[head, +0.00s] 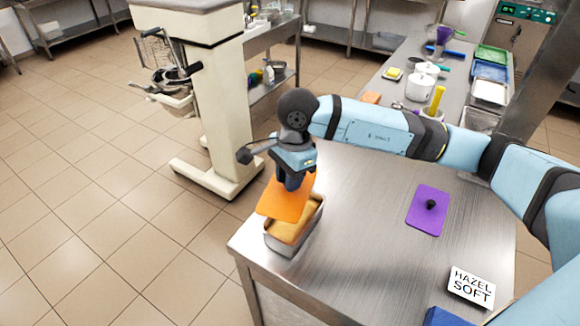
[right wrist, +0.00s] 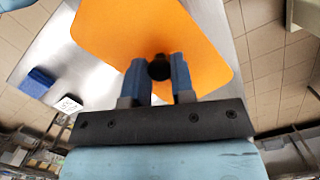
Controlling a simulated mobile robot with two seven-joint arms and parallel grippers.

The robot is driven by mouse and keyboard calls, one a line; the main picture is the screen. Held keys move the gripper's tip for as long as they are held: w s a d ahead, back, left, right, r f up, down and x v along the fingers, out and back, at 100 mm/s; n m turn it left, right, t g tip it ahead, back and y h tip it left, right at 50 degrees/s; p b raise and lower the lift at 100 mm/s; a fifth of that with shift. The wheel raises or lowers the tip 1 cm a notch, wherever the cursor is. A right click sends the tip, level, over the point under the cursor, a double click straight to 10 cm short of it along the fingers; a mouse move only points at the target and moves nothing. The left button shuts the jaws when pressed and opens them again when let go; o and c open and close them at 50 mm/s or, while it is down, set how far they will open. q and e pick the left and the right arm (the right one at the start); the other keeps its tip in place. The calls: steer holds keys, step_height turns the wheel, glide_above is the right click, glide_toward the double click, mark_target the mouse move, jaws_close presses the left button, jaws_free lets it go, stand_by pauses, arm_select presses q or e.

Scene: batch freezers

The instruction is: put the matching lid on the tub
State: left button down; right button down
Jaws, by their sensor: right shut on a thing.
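My right gripper (head: 291,182) is shut on the black knob of a flat orange lid (head: 284,201); the lid and the knob between the fingers also show in the right wrist view (right wrist: 160,38). The lid is over a metal tub (head: 296,240) near the table's left edge and covers its far part in the head view. Yellow-orange contents show in the tub's near part. The lid is turned relative to the tub; whether it touches the rim I cannot tell. A purple lid (head: 421,214) with a black knob lies on the table. My left gripper is not in view.
A white card (head: 471,287) reading "HAZEL SOFT" is on the steel table (head: 360,235) at the front right. A blue object (head: 446,317) is partly cut off at the bottom edge. A cream machine (head: 215,100) stands behind. The table's middle is clear.

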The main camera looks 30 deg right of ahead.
mark_target(295, 193)
steer(key=m+p, duration=0.2)
steer(key=m, duration=0.3)
steer(key=shift+m+t, duration=0.3)
steer(key=m, duration=0.1)
steer(key=m+p, duration=0.1)
steer(key=m, duration=0.1)
steer(key=m+p, duration=0.1)
steer(key=m, duration=0.1)
steer(key=shift+s+t, duration=0.25)
steer(key=shift+t, duration=0.05)
steer(key=m+p, duration=0.1)
steer(key=m, duration=0.1)
steer(key=m+h+p, duration=0.1)
steer(key=m, duration=0.2)
steer(key=shift+s+d+f+m, duration=0.15)
steer(key=shift+s+d+m, duration=0.05)
steer(key=shift+m, duration=0.1)
steer(key=m, duration=0.2)
steer(key=m+p, duration=0.1)
steer(key=shift+s+d+f+m, duration=0.15)
steer(key=shift+d+m, duration=0.05)
steer(key=shift+m, duration=0.2)
steer(key=shift+f, duration=0.25)
steer(key=shift+f+b, duration=1)
steer(key=shift+f, duration=0.55)
step_height(295, 193, down, 3)
steer(key=shift+b, duration=1.05)
